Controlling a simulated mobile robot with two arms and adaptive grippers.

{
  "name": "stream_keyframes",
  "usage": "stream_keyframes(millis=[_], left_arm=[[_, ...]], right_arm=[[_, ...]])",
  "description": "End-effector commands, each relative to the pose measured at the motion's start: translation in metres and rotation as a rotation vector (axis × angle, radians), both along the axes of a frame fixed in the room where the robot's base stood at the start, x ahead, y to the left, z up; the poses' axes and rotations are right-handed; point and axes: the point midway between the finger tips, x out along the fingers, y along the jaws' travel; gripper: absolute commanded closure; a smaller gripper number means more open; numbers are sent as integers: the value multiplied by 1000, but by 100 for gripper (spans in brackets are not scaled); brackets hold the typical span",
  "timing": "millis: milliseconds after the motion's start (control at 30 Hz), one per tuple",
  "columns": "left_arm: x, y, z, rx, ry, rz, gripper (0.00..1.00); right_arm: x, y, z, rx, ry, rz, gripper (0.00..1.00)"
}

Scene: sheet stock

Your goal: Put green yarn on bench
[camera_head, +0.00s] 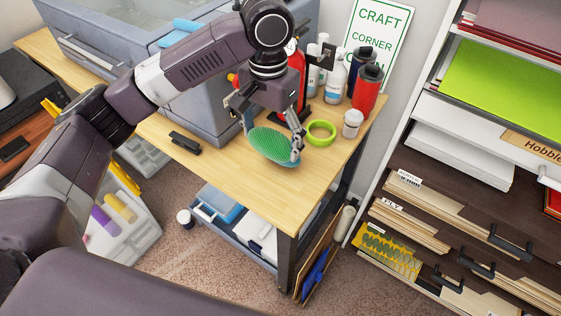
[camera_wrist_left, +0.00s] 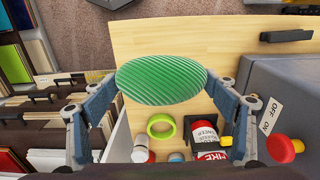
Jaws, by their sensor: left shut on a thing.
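The green yarn (camera_head: 272,144) is an oval, ridged green ball held over the front right of the wooden bench (camera_head: 262,195). My left gripper (camera_head: 272,136) is shut on the yarn, one finger at each side. In the left wrist view the yarn (camera_wrist_left: 161,79) sits between the two fingers, with the bench top (camera_wrist_left: 210,35) behind it. I cannot tell whether the yarn's underside touches the bench. My right gripper is not in view.
A lime green tape ring (camera_head: 321,132) lies just right of the yarn. A white jar (camera_head: 352,123), a red bottle (camera_head: 367,88) and other bottles stand behind it. A large grey machine (camera_head: 190,100) fills the bench's back left. Bare wood lies in front.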

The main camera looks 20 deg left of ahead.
Motion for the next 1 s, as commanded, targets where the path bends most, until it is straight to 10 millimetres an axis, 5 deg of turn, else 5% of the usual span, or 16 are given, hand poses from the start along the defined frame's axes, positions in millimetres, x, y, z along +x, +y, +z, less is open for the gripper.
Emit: stream_keyframes(millis=[333,800,1000], left_arm=[[0,1,-85,1,1,1,45],[1,1,-140,1,0,1,45],[1,0,-144,0,-3,0,45]], right_arm=[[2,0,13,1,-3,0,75],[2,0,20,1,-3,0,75],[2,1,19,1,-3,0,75]])
